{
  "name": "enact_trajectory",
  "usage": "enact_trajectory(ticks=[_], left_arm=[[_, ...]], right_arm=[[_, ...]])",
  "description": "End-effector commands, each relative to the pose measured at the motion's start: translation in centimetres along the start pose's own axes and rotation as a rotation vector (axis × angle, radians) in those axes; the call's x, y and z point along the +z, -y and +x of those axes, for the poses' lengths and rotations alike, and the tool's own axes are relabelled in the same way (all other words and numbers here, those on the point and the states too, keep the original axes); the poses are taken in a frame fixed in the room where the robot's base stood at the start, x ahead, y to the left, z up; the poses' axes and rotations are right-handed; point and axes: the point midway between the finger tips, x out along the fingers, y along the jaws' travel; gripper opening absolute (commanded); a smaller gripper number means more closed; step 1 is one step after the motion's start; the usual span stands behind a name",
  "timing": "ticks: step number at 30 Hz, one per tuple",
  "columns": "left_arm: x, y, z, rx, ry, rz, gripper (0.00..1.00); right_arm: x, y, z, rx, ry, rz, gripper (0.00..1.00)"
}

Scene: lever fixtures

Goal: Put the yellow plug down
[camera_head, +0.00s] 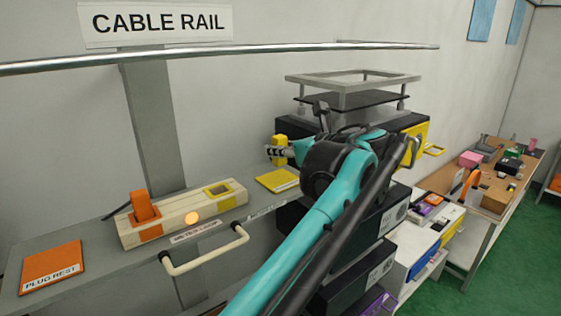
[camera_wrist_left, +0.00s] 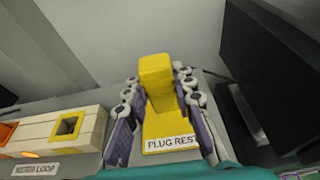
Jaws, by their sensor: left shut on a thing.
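The yellow plug (camera_head: 280,142) is upright between the fingers of my left gripper (camera_head: 281,152). In the left wrist view the yellow plug (camera_wrist_left: 155,72) stands between the two purple-padded fingers (camera_wrist_left: 157,95). A yellow plug rest pad (camera_head: 277,180) lies on the grey shelf, just below the plug in the head view. The pad (camera_wrist_left: 168,130) also shows between the fingers in the left wrist view, its label partly cut off. I cannot tell whether the plug's base touches the pad. My right gripper is not in view.
A wooden block (camera_head: 180,216) to the left holds an orange plug (camera_head: 143,205) and an empty yellow-rimmed socket (camera_head: 218,190). An orange plug rest (camera_head: 52,267) lies at far left. A cream handle (camera_head: 205,252) sticks out in front. Dark equipment (camera_wrist_left: 270,80) stands close on the right.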

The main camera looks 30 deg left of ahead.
Motion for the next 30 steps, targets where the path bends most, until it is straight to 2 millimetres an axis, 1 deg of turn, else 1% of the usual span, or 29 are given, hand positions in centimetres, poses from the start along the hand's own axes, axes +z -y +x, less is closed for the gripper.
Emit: enact_trajectory(ticks=[3,7,19,20,21,22,30], left_arm=[[-1.8,0.0,0.5,0.000,0.000,0.000,0.00],[-3.2,0.0,0.9,-0.001,0.000,0.000,0.00],[-3.8,0.0,1.1,-0.001,0.000,0.000,0.00],[-3.7,0.0,1.1,-0.001,0.000,0.000,0.30],[-3.7,0.0,1.1,-0.001,0.000,0.000,0.40],[-3.7,0.0,1.1,-0.001,0.000,0.000,0.45],[-3.6,0.0,1.1,-0.001,0.000,0.000,0.45]], right_arm=[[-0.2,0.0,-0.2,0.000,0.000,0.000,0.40],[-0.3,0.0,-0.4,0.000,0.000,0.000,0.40],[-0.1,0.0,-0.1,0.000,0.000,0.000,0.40],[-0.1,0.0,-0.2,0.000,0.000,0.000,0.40],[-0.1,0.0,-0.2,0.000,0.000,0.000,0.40],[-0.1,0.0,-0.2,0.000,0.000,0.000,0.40],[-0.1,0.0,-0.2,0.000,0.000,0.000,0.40]])
